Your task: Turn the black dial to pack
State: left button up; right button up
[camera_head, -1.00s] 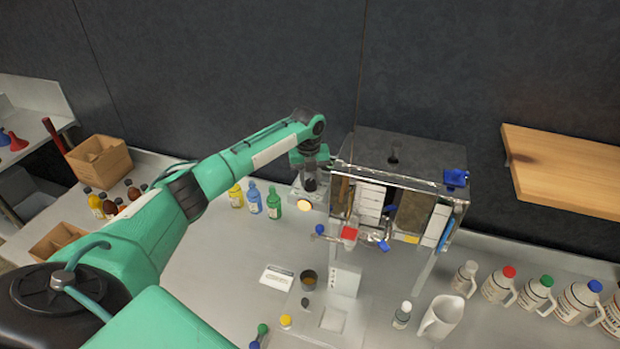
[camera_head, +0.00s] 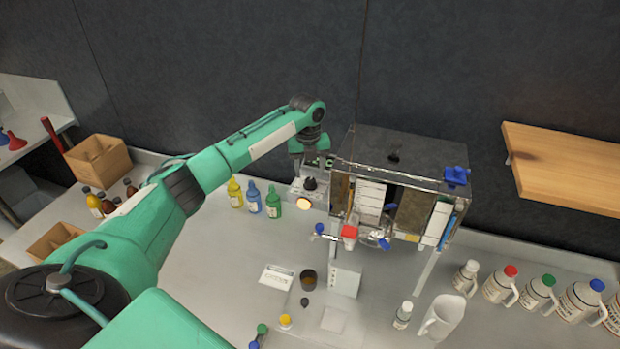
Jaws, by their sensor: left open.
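My left gripper (camera_head: 314,164) is open, just above and behind the dial in the picture. It looks empty and apart from the dial. Its fingers are small and partly blurred against the box. The dial's markings are too small to read. My right gripper is not in view.
Yellow, blue and green bottles (camera_head: 254,199) stand left of the control box. Valves with blue and red handles (camera_head: 349,232) stick out of the evaporator's front. A cup (camera_head: 308,280) and a white pitcher (camera_head: 442,316) stand in front. A wooden shelf (camera_head: 565,170) is at right.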

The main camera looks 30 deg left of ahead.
aim_at(309, 180)
pick_arm(q)
notch_tip(309, 180, up, 11)
jog(key=b, duration=0.3)
jog(key=shift+f, duration=0.2)
jog(key=shift+s+a+f, duration=0.1)
jog(key=shift+s, duration=0.05)
